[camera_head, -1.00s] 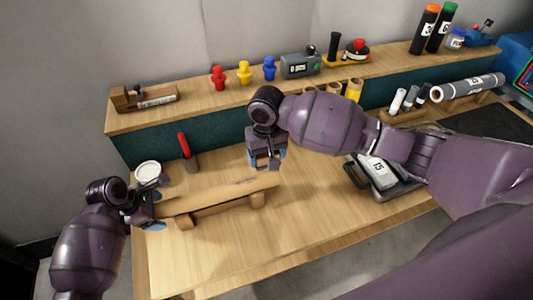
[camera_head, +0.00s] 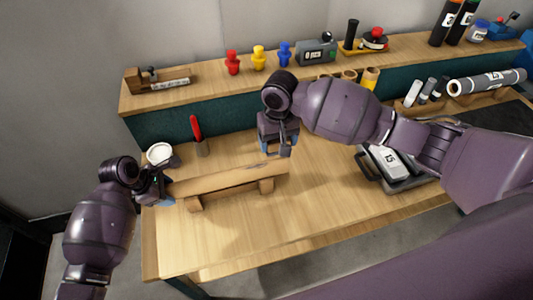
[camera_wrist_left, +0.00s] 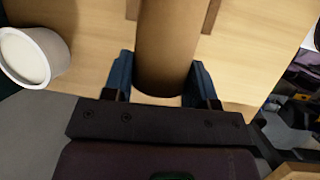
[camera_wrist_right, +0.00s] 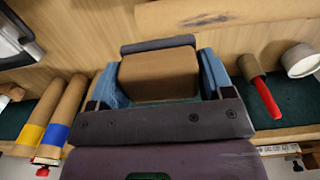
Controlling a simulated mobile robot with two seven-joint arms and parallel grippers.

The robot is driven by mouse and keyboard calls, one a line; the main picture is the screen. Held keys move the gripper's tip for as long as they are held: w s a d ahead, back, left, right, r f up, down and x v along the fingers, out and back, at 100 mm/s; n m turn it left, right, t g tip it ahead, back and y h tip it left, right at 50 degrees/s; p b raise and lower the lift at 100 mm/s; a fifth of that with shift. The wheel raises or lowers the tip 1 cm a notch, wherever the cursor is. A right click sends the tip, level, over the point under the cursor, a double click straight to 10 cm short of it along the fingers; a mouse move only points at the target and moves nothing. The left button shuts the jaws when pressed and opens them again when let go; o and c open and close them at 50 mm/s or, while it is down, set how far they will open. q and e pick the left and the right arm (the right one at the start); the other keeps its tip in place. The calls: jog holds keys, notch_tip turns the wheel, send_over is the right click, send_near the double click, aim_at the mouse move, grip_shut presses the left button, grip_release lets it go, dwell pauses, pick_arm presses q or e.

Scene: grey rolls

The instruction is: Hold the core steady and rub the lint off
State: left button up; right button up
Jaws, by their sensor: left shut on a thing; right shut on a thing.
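The core (camera_head: 230,178) is a brown cardboard tube lying level on a wooden cradle (camera_head: 266,187). My left gripper (camera_head: 158,186) is shut on the core's left end; the left wrist view shows the tube (camera_wrist_left: 168,40) between the fingers (camera_wrist_left: 163,82). My right gripper (camera_head: 277,148) is shut on a brown block with a grey pad, over the far side of the core near its right end. The block (camera_wrist_right: 160,75) fills the jaws in the right wrist view. Dark lint marks (camera_wrist_right: 205,20) show on the core there, apart from the pad in that view.
A white-topped round pot (camera_head: 159,152) and a red-handled tool (camera_head: 197,130) stand behind the core. A dark tray with a labelled device (camera_head: 388,163) lies to the right. A raised shelf (camera_head: 200,92) with several small items runs along the back. The front table is clear.

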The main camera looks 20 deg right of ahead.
notch_tip(320, 180, up, 2)
send_over(237, 171)
jog(key=shift+f, duration=3.5)
jog(key=shift+d+f, duration=0.6)
jog(key=shift+c, duration=0.3)
jog(key=shift+d, duration=4.2)
jog(key=shift+a, duration=4.8)
jog(key=shift+r, duration=4.15)
